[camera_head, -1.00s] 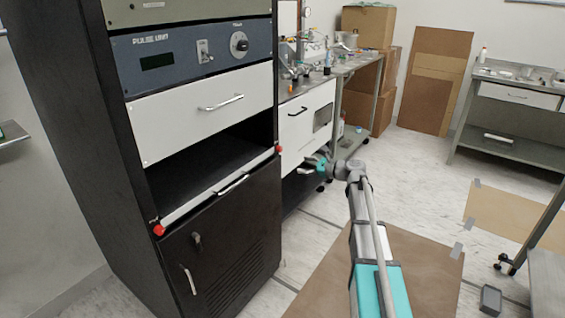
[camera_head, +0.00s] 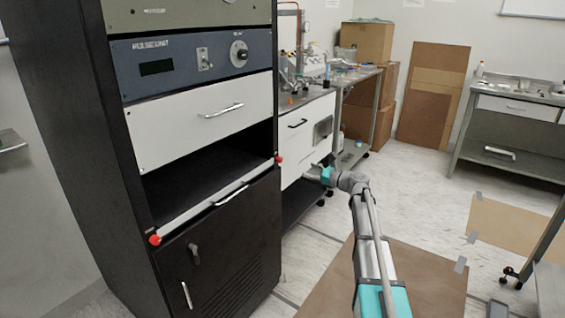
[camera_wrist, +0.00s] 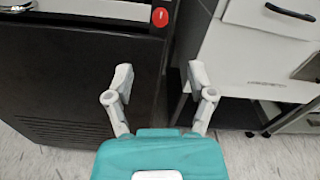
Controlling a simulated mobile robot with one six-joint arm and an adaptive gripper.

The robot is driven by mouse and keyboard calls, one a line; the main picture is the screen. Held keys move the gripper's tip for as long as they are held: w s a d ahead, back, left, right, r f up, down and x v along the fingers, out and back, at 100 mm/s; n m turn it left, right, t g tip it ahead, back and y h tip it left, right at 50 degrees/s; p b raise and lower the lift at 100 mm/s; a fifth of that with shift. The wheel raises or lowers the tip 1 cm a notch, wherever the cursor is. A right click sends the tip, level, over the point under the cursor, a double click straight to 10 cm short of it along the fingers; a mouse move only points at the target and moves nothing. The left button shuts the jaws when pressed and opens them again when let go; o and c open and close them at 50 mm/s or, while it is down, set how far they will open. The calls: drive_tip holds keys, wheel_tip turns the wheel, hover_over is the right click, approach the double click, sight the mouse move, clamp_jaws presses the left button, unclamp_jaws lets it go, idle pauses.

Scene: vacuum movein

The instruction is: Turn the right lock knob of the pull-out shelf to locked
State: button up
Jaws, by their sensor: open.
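The pull-out shelf (camera_head: 190,216) sits in the dark rack as a pale front strip with a bar handle, below an open black bay. Its right red lock knob (camera_head: 279,160) is at the strip's right end; in the wrist view the red knob (camera_wrist: 160,17) is near the top, beyond my fingertips. The left red knob (camera_head: 155,240) is at the strip's other end. My gripper (camera_wrist: 156,75) is open and empty, its two grey fingers apart, below the knob in the wrist view. In the head view my gripper (camera_head: 312,172) is right of the rack, apart from the knob.
The black lower door (camera_head: 220,250) of the rack lies under the shelf. A white drawer cabinet (camera_head: 305,140) stands close to the rack's right, with a narrow gap between. A brown sheet (camera_head: 400,285) lies on the floor under my arm. Open floor extends to the right.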

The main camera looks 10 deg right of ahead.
sight(281, 160)
drive_tip(key=x, duration=1.2)
drive_tip(key=shift+w+a, duration=0.25)
clamp_jaws()
